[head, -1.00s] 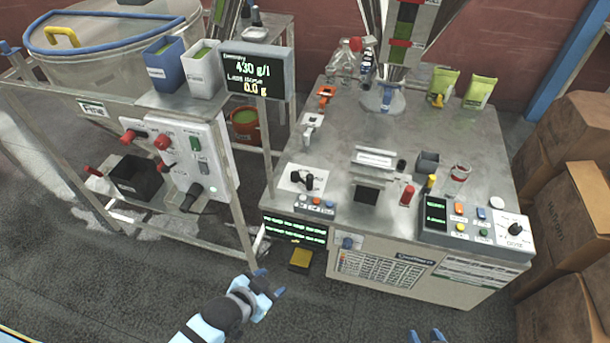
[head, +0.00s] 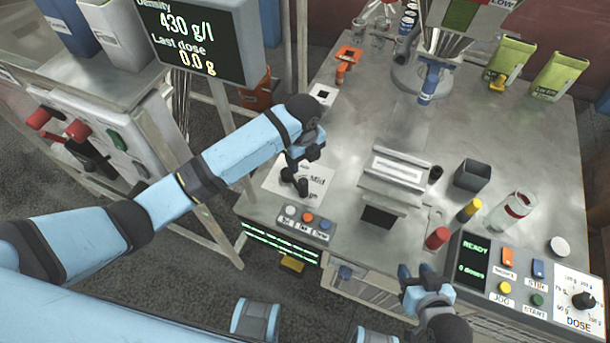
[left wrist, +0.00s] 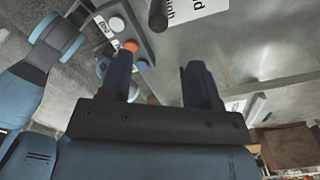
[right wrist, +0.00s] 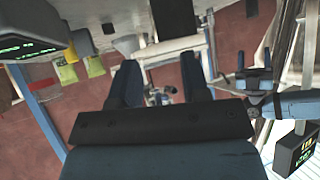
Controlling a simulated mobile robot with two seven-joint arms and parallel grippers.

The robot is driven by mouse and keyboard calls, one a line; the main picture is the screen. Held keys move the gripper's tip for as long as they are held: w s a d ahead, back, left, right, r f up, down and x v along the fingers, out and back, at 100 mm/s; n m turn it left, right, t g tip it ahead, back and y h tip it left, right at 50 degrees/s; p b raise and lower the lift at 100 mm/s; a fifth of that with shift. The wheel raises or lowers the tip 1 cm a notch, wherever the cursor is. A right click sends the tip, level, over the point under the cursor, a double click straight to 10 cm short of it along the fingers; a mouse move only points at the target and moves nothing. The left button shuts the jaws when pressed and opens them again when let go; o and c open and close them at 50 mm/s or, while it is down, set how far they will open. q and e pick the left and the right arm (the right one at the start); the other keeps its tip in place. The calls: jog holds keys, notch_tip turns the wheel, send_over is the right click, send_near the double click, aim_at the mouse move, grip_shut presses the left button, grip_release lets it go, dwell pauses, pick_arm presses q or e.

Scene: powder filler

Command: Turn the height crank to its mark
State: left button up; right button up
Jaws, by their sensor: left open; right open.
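The height crank is a black crank (head: 294,181) on a white label sheet (head: 316,190) at the table's left front; "Mid" is readable. My left gripper (head: 303,155) is open just behind and above the crank in the head view, and partly hides the label. In the left wrist view the dark crank post (left wrist: 157,16) stands beyond the open, empty fingers (left wrist: 160,78), beside the label (left wrist: 197,8). Contact with the crank does not show. My right gripper (head: 414,273) is open and empty at the table's front edge. The crank's mark cannot be made out.
A button strip (head: 306,220) sits just in front of the crank. A metal block with a slot (head: 393,180), a red-capped post (head: 437,238) and the control panel (head: 520,280) stand to the right. The density display (head: 196,38) is at the upper left.

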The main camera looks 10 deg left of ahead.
aim_at(303, 181)
pick_arm(q)
jog(key=f+b, duration=0.1)
jog(key=f, duration=0.5)
jog(key=f+b, duration=0.1)
jog(key=f, duration=0.6)
jog(key=shift+s+f, duration=0.2)
jog(key=shift+f, duration=0.05)
grip_shut()
